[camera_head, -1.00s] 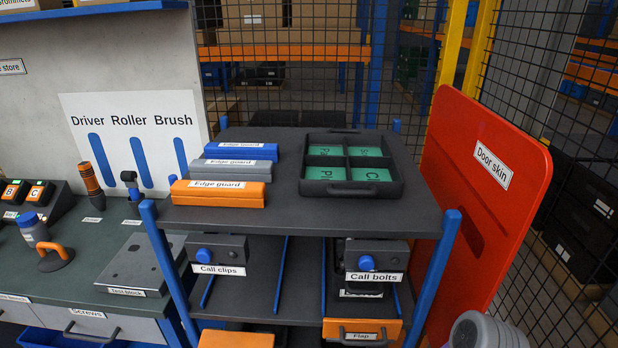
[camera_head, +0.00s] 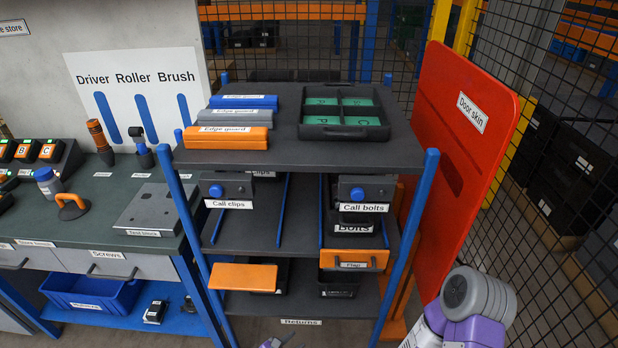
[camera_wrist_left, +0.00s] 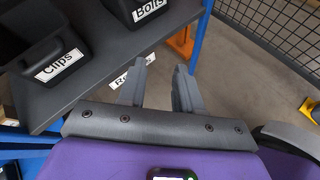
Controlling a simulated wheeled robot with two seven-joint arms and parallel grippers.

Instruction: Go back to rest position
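My left gripper (camera_wrist_left: 164,82) shows two grey fingers apart with nothing between them in the left wrist view. In the head view only a small part of the left gripper (camera_head: 279,342) shows at the bottom edge, in front of the rack's lowest shelf. My right arm (camera_head: 470,310) shows at the lower right of the head view, grey and purple. Its gripper is outside the picture.
The shelf rack (camera_head: 290,150) stands ahead, carrying edge guards (camera_head: 227,138) and a divided tray (camera_head: 344,132) on top. A red door skin (camera_head: 465,150) stands to its right. A workbench (camera_head: 100,210) is at left. Bare floor shows at lower right.

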